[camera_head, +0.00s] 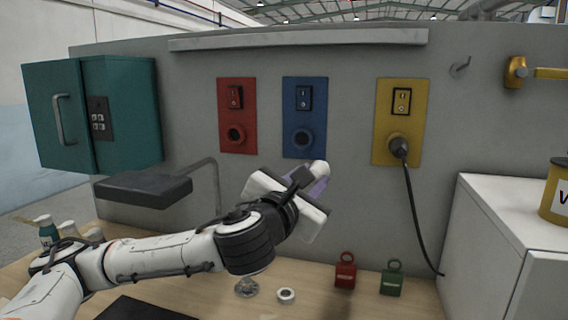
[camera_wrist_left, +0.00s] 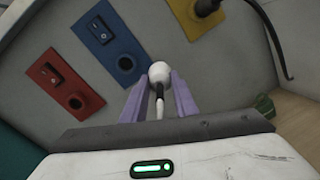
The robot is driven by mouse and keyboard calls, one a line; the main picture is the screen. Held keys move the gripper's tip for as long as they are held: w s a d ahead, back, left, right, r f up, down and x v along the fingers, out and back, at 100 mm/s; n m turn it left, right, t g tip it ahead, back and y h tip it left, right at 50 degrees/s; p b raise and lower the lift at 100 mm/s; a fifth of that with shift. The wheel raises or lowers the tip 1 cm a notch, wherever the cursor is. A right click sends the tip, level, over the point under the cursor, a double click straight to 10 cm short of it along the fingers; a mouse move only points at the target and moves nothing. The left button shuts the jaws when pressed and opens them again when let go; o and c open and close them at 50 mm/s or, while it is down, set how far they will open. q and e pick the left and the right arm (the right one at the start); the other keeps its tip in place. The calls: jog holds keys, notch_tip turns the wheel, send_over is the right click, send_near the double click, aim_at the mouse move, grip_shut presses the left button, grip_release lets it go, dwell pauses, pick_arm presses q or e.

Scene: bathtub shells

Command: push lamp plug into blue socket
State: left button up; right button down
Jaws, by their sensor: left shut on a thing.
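The blue socket panel (camera_head: 304,117) is on the grey wall, with a switch above a round socket hole (camera_head: 303,140). It also shows in the left wrist view (camera_wrist_left: 108,38), its hole up and left of my fingers. My left gripper (camera_head: 318,184) is in front of and below the blue panel. In the left wrist view its purple fingers (camera_wrist_left: 160,98) are shut on a white rounded plug (camera_wrist_left: 159,72) with a dark cord end. The plug tip is apart from the socket hole. My right gripper is not in view.
A red socket panel (camera_head: 237,116) is left of the blue one. A yellow panel (camera_head: 401,122) at right has a black plug and cable in it. Red (camera_head: 345,271) and green (camera_head: 391,279) padlocks stand on the wooden bench.

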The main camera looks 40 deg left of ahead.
pick_arm(q)
jog(key=s+a+r+g+y, duration=0.1)
jog(key=s+a+r+y, duration=0.1)
jog(key=a+r, duration=0.2)
jog(key=shift+s+a+r+n, duration=0.3)
jog(key=shift+a+n, duration=0.05)
jog(key=shift+n, duration=0.05)
jog(key=p+x, duration=0.3)
jog(key=x, duration=0.2)
jog(key=shift+w+a+f, duration=0.1)
jog(key=shift+w, duration=0.15)
jog(key=shift+x, duration=1.4)
dwell(1.4)
jog(key=o, duration=1.1)
